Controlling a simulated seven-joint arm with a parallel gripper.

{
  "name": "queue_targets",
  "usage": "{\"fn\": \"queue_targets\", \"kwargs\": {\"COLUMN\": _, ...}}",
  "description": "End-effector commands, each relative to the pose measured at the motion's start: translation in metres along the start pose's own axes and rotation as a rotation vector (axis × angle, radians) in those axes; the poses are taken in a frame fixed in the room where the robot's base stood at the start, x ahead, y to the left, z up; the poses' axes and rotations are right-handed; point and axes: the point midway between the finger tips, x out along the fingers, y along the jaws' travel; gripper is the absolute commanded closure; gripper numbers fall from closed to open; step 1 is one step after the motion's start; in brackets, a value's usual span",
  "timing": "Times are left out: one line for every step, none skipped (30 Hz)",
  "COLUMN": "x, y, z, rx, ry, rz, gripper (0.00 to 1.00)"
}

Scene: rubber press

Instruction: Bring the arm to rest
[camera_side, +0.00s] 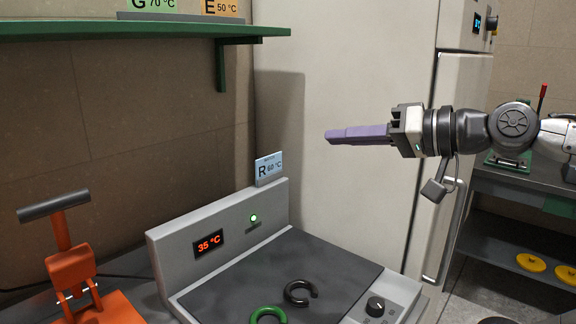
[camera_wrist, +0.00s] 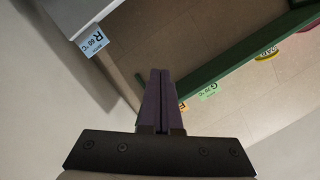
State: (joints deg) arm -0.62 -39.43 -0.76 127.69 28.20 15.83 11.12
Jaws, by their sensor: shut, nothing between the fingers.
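My gripper (camera_side: 329,137) has long purple fingers that lie together, with nothing between them. In the side view it points left, roughly level, high above the hot plate and in front of the tall white cabinet. In the wrist view the fingers (camera_wrist: 160,72) are side by side, pointing at the wall and the green shelf. My arm reaches in from the right edge. Its base is out of view.
The hot plate (camera_side: 262,262) reads 35 °C with a green light; a black ring (camera_side: 300,293) and a green ring (camera_side: 268,315) are on it. An orange press (camera_side: 75,268) stands left. A green shelf (camera_side: 120,29) runs along the wall. A white cabinet (camera_side: 345,75) stands behind.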

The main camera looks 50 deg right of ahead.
Motion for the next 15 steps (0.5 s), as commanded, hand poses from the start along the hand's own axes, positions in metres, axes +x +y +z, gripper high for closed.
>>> {"fn": "queue_targets", "kwargs": {"x": -0.004, "y": 0.022, "z": 0.029, "rx": -0.072, "ry": -0.083, "rz": 0.055, "gripper": 1.00}}
{"fn": "queue_targets", "kwargs": {"x": -0.006, "y": 0.035, "z": 0.046, "rx": -0.116, "ry": -0.135, "rz": 0.087, "gripper": 1.00}}
{"fn": "queue_targets", "kwargs": {"x": -0.010, "y": 0.052, "z": 0.067, "rx": -0.171, "ry": -0.206, "rz": 0.129, "gripper": 1.00}}
{"fn": "queue_targets", "kwargs": {"x": -0.014, "y": 0.065, "z": 0.083, "rx": -0.214, "ry": -0.259, "rz": 0.160, "gripper": 1.00}}
{"fn": "queue_targets", "kwargs": {"x": -0.018, "y": 0.078, "z": 0.097, "rx": -0.253, "ry": -0.312, "rz": 0.190, "gripper": 1.00}}
{"fn": "queue_targets", "kwargs": {"x": -0.025, "y": 0.094, "z": 0.115, "rx": -0.304, "ry": -0.385, "rz": 0.228, "gripper": 1.00}}
{"fn": "queue_targets", "kwargs": {"x": -0.030, "y": 0.106, "z": 0.128, "rx": -0.339, "ry": -0.437, "rz": 0.256, "gripper": 1.00}}
{"fn": "queue_targets", "kwargs": {"x": -0.035, "y": 0.118, "z": 0.139, "rx": -0.371, "ry": -0.489, "rz": 0.284, "gripper": 1.00}}
{"fn": "queue_targets", "kwargs": {"x": -0.043, "y": 0.132, "z": 0.152, "rx": -0.412, "ry": -0.554, "rz": 0.318, "gripper": 1.00}}
{"fn": "queue_targets", "kwargs": {"x": -0.049, "y": 0.141, "z": 0.160, "rx": -0.440, "ry": -0.600, "rz": 0.341, "gripper": 1.00}}
{"fn": "queue_targets", "kwargs": {"x": -0.055, "y": 0.149, "z": 0.166, "rx": -0.466, "ry": -0.641, "rz": 0.361, "gripper": 1.00}}
{"fn": "queue_targets", "kwargs": {"x": -0.063, "y": 0.159, "z": 0.173, "rx": -0.500, "ry": -0.691, "rz": 0.386, "gripper": 1.00}}
{"fn": "queue_targets", "kwargs": {"x": -0.068, "y": 0.164, "z": 0.176, "rx": -0.520, "ry": -0.721, "rz": 0.401, "gripper": 1.00}}
{"fn": "queue_targets", "kwargs": {"x": -0.072, "y": 0.167, "z": 0.178, "rx": -0.535, "ry": -0.743, "rz": 0.410, "gripper": 1.00}}
{"fn": "queue_targets", "kwargs": {"x": -0.076, "y": 0.170, "z": 0.179, "rx": -0.550, "ry": -0.767, "rz": 0.419, "gripper": 1.00}}
